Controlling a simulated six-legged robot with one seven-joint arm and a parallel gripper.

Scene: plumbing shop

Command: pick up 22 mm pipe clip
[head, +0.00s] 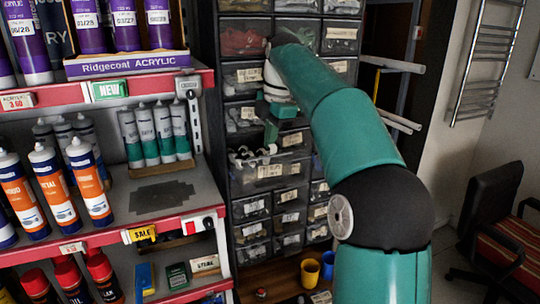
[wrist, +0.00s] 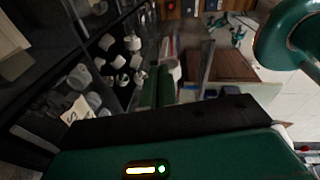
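Several small white fittings (head: 247,156), which look like pipe clips, lie in a pulled-out drawer (head: 268,177) of the dark cabinet. I cannot read a size on them. In the wrist view, white clips (wrist: 120,62) lie in the dark drawer left of the fingers. My gripper (head: 271,134) points down just above the back right of this drawer. In the wrist view, the two green fingers of my gripper (wrist: 157,88) are close together, with no clip clearly seen between them. The gap is too dark to judge, and my gripper body hides the lower part.
Other small-parts drawers (head: 250,207) surround the open one. A red-edged shelf (head: 165,215) with sealant tubes (head: 85,180) stands close on the left. Yellow (head: 310,272) and blue cups (head: 327,265) stand on a wooden surface below. A chair (head: 495,220) is at the right.

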